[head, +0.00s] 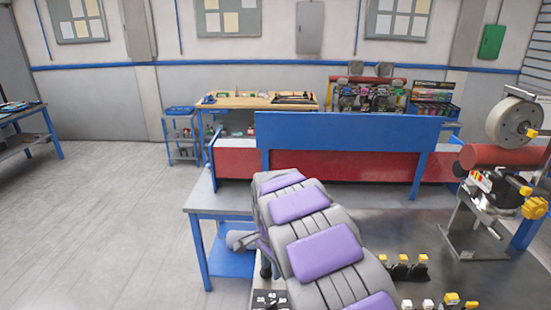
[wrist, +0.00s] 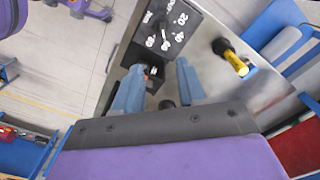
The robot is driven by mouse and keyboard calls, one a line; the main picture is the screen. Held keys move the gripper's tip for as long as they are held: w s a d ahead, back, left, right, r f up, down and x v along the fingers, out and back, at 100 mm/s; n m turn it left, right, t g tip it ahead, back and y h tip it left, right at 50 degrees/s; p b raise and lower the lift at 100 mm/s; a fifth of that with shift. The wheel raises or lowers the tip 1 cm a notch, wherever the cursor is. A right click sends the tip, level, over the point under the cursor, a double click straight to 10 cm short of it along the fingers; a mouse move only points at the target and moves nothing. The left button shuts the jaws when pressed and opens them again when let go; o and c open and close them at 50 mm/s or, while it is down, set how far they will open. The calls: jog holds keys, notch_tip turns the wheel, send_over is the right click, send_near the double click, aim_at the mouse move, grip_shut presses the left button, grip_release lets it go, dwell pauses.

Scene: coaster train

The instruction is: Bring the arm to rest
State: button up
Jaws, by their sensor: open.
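In the wrist view my gripper (wrist: 157,92) shows as two blue-grey fingers, spread apart with nothing held between them. It hangs over the edge area of a metal-topped bench (wrist: 200,50). A black block with white numbered markings (wrist: 168,35) lies just beyond the fingers. In the head view the same bench (head: 375,230) is at the lower right. My gripper cannot be made out there. The purple and grey segmented body fills the lower middle of that view and hides part of the bench.
Yellow-topped pieces (head: 402,262) stand on the bench near its front. A stand with a grey reel (head: 515,122) is at the right. A blue and red panel (head: 350,140) rises behind. A wooden-topped workbench (head: 258,100) stands at the back. The floor (head: 100,220) at the left is clear.

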jog(key=s+d+r+n+b, duration=0.1)
jog(key=s+d+r+n, duration=0.15)
jog(key=s+d, duration=0.45)
jog(key=s+d+r+n+b, duration=0.1)
jog(key=s+d+r+b, duration=0.3)
jog(key=s, duration=0.6)
jog(key=s+d+f+n, duration=0.1)
jog(key=s+n, duration=0.1)
jog(key=s, duration=0.5)
jog(key=s+d+f+n+g, duration=0.1)
jog(key=s+d+n, duration=0.1)
jog(key=s, duration=0.6)
jog(key=s+d+f+n, duration=0.1)
jog(key=s+f+n, duration=0.1)
jog(key=s, duration=0.5)
jog(key=shift+s+d+n+g, duration=0.25)
jog(key=shift+d+n+g, duration=0.1)
jog(key=shift+d+g, duration=0.05)
jog(key=shift+a, duration=0.15)
